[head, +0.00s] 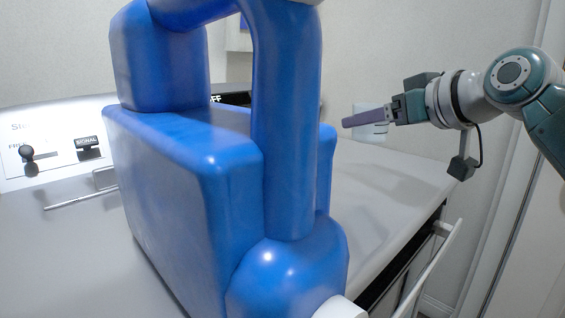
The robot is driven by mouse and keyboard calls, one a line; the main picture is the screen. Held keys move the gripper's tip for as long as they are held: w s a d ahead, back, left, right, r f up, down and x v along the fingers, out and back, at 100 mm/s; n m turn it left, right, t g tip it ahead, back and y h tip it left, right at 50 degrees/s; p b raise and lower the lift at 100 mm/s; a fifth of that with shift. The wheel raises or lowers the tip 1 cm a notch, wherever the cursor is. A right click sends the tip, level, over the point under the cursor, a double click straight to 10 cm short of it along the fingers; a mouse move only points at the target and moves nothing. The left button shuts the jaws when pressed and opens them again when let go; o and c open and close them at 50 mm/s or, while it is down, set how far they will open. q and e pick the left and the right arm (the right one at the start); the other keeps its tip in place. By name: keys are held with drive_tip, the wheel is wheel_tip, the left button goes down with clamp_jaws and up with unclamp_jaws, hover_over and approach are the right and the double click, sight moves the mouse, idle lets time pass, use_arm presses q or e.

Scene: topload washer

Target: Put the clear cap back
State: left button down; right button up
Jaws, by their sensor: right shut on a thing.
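My right gripper (366,118) is at the right, above the pale top surface. It is shut, and its purple finger points left toward the blue jug. A pale, see-through cup-shaped piece, which looks like the clear cap (371,132), shows right at the finger; the finger and the pale wall behind make its outline hard to make out. A large blue jug-like object (185,190) with a thick handle fills the left and middle, very close to the camera, apart from the right gripper. Its upper end is cut off by the picture. My left gripper is not in view.
A white panel with dark knobs and labels (60,150) stands at the far left, with a metal rod (80,200) below it. The pale washer top (375,195) is clear right of the jug. A white bar (430,262) runs along its right side.

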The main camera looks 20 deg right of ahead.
sight(366, 178)
drive_tip(key=shift+f+b, duration=0.7)
drive_tip(key=shift+f, duration=2.5)
drive_tip(key=shift+f, duration=0.15)
drive_tip(key=o, duration=1.3)
drive_tip(key=shift+s+r, duration=0.1)
drive_tip(key=shift+r, duration=0.15)
drive_tip(key=p+v, duration=0.2)
drive_tip(key=v, duration=0.8)
drive_tip(key=shift+s, duration=0.2)
drive_tip(key=shift+s+r, duration=0.25)
drive_tip(key=shift+s, duration=0.4)
